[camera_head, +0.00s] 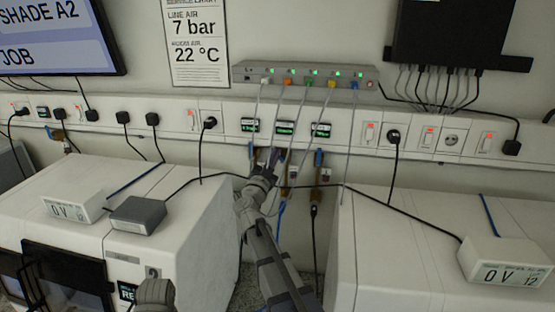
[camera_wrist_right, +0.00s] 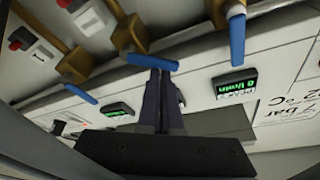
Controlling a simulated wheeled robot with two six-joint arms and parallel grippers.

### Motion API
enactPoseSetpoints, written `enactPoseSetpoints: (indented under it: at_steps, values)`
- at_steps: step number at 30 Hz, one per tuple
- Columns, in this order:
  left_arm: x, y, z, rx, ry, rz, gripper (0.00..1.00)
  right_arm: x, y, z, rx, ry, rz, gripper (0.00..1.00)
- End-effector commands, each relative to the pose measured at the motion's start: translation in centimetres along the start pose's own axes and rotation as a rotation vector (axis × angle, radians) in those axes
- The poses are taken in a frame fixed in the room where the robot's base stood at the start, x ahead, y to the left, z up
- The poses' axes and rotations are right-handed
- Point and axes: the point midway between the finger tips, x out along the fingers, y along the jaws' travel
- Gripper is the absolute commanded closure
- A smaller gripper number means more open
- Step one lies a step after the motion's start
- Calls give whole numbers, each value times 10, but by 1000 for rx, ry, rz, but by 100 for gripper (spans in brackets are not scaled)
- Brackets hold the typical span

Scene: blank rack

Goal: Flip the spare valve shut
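Three brass valves with blue handles sit below the wall rail. In the right wrist view, which is upside down, I see the left handle (camera_wrist_right: 80,93), the middle handle (camera_wrist_right: 150,62) and the right handle (camera_wrist_right: 237,40). The middle handle lies more across its pipe; the outer two run roughly along theirs. No readable label tells me which is the spare. My right gripper (camera_wrist_right: 163,73) has its fingers together, tips close to the middle handle; contact is unclear. In the head view the right gripper (camera_head: 267,160) partly hides the valves. My left gripper (camera_head: 155,293) shows at the bottom, its fingers unclear.
Small green displays (camera_head: 285,128) sit on the rail above the valves. A grey hub (camera_head: 305,75) drops several cables in front of them. White machines stand left (camera_head: 180,190) and right (camera_head: 400,230), with a narrow gap between them. A black cable crosses this gap.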

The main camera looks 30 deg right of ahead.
Motion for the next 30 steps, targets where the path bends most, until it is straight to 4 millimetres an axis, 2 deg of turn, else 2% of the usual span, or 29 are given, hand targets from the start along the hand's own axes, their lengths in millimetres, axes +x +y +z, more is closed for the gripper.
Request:
enactPoseSetpoints:
  at_steps: [3,14,23,30]
  values:
    - [10,1,-1,-1,1,0,50,-2,1,7,-102,-1,-35,100]
    - [24,2,-2,-2,1,0,50,-6,-1,17,-369,-1,-129,100]
    - [22,2,-2,-2,1,0,50,-5,-2,15,-375,-1,-131,100]
    - [9,1,-1,-1,1,0,50,2,-3,3,-375,0,-130,100]
